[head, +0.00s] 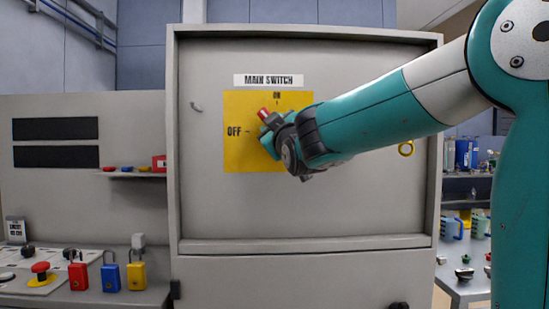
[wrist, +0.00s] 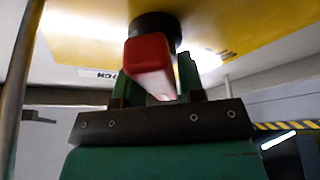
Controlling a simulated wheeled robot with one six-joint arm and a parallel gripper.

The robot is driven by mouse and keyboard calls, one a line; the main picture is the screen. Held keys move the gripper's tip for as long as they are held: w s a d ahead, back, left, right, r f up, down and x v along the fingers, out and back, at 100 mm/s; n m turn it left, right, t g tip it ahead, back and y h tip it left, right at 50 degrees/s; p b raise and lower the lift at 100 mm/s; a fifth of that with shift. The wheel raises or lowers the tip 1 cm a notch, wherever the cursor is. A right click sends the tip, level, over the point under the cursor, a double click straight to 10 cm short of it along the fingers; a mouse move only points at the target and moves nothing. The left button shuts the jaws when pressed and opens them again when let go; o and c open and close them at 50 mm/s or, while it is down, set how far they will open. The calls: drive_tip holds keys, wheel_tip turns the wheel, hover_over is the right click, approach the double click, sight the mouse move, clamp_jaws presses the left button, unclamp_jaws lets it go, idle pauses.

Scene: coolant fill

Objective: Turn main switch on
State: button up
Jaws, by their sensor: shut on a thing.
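The main switch has a yellow plate (head: 240,155) on a grey cabinet under a "MAIN SWITCH" label (head: 268,80). "OFF" is printed at the plate's left and "ON" at its top. The red handle (head: 264,112) shows only its end, at the upper left of my gripper (head: 268,128). My gripper and arm hide the hub and the plate's right part. In the wrist view the red handle (wrist: 150,58) sits on a black round hub (wrist: 155,26) between the green fingers of my gripper (wrist: 157,80), which is shut on it. The handle's exact angle is hard to tell.
A raised frame surrounds the cabinet front. At the left, red, blue and yellow padlocks (head: 110,276) and a red emergency button (head: 40,268) are on a console. A shelf with containers (head: 465,155) stands at the far right.

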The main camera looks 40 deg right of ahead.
drive_tip(key=m+h+b, duration=0.1)
drive_tip(key=m+b, duration=0.1)
drive_tip(key=m+h+b, duration=0.1)
drive_tip(key=m+b, duration=0.1)
drive_tip(key=b, duration=0.1)
drive_tip(key=m+h+b, duration=0.1)
drive_tip(key=m+b, duration=0.1)
drive_tip(key=shift+d+f+b, duration=0.1)
drive_tip(key=shift+f+b, duration=0.2)
drive_tip(key=shift+b, duration=0.1)
drive_tip(key=m+b, duration=0.1)
drive_tip(key=m+h+b, duration=0.1)
drive_tip(key=m+g+h+b, duration=0.1)
drive_tip(key=m, duration=0.1)
drive_tip(key=shift+s+d+r, duration=0.1)
drive_tip(key=shift+s+r, duration=0.05)
drive_tip(key=shift+r, duration=0.1)
drive_tip(key=shift+r+m+h+b, duration=0.2)
drive_tip(key=shift+m+h+b, duration=0.1)
drive_tip(key=shift+m+b, duration=0.4)
drive_tip(key=o, duration=0.8)
drive_tip(key=shift+d, duration=0.1)
drive_tip(key=shift+s, duration=0.1)
